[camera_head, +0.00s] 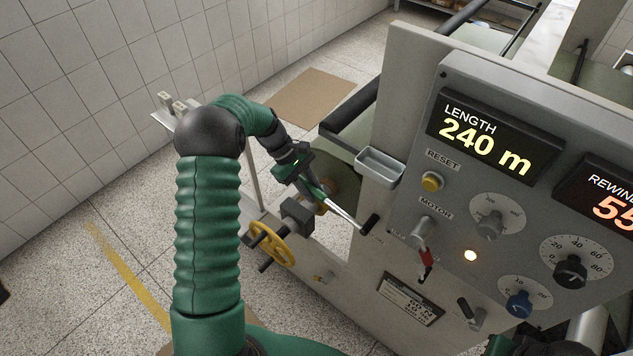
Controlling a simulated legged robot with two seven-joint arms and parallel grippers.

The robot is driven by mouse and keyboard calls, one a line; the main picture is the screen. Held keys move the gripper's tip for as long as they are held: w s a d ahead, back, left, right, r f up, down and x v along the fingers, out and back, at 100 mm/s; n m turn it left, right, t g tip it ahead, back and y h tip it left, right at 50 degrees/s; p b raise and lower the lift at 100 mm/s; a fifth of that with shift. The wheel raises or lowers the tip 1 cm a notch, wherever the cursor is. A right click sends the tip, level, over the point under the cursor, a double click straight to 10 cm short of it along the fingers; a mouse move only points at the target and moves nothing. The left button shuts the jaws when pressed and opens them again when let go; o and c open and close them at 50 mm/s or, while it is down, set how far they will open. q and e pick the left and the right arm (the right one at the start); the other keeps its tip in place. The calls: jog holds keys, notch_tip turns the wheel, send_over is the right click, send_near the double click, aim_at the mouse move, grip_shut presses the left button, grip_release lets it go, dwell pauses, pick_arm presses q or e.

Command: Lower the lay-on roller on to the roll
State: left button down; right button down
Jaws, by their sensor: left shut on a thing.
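My left arm reaches in from the left, bending down to the side of the machine. My left gripper (316,192) is shut on a pale metal lever (343,214), which slants down to the right and ends in a black grip. A dark roller (350,108), perhaps the lay-on roller, lies behind the grey panel. A brown and greenish round part (346,184), perhaps the roll, shows partly behind the gripper and lever. Whether the roller touches it is hidden. My right gripper is not in view.
A yellow handwheel (270,243) sits below the gripper. A small tray (380,166) juts out beside the panel. Speckled floor lies open at left.

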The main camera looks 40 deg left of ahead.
pick_arm(q)
notch_tip(320, 180, down, 9)
jog(key=h+b, duration=0.6)
jog(key=shift+d+n, duration=0.3)
jog(key=shift+d, duration=0.1)
jog(key=c, duration=1.4)
grip_release()
jog(key=shift+o, duration=1)
jog(key=shift+a+f, duration=0.1)
